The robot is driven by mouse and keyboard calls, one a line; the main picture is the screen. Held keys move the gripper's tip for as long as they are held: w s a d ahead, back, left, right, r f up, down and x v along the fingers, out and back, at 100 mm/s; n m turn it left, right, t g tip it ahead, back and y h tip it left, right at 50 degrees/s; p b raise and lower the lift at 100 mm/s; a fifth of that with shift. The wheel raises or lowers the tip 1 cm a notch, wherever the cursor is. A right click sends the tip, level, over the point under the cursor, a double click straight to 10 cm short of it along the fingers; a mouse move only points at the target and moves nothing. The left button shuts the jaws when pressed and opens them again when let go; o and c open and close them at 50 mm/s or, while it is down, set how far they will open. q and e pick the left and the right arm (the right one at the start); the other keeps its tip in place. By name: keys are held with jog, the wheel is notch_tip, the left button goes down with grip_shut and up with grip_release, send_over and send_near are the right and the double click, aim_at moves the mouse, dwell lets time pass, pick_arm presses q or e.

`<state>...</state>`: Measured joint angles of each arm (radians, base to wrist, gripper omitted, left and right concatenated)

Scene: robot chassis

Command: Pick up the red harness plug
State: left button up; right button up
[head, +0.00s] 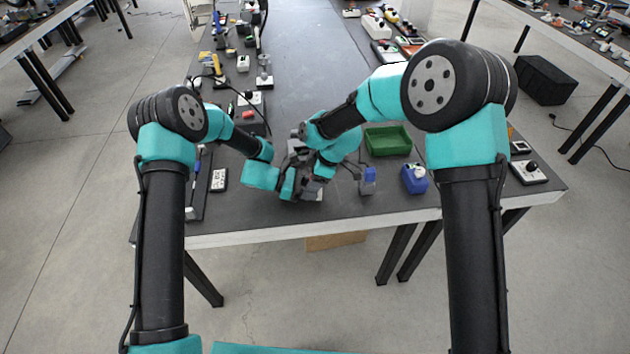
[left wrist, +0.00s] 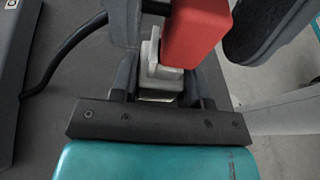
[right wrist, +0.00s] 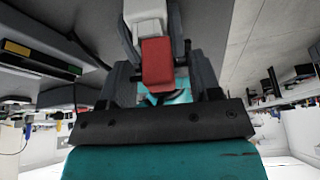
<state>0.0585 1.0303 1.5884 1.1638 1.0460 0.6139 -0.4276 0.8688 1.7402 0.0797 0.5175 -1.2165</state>
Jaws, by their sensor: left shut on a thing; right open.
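The red harness plug shows as a red block (left wrist: 196,33) with a white end (left wrist: 152,70) in the left wrist view. The right wrist view also shows the red block (right wrist: 157,64), with the white end beyond it. My left gripper (left wrist: 158,85) is shut on the white end. My right gripper (right wrist: 160,72) is open, with its fingers on either side of the red block; whether they touch it is unclear. In the head view, my left gripper (head: 290,184) and right gripper (head: 299,158) meet above the near part of the table, and they hide the plug.
A green tray (head: 387,140) stands to the right of the grippers. A blue box (head: 414,179) and a small blue-topped part (head: 368,181) stand near the front edge. The table's far middle is clear.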

jog(key=c, duration=1)
notch_tip(320, 180, up, 10)
jog(key=shift+r, duration=0.1)
dwell(0.4)
pick_arm(q)
jog(key=o, duration=0.8)
jog(key=shift+a, duration=0.15)
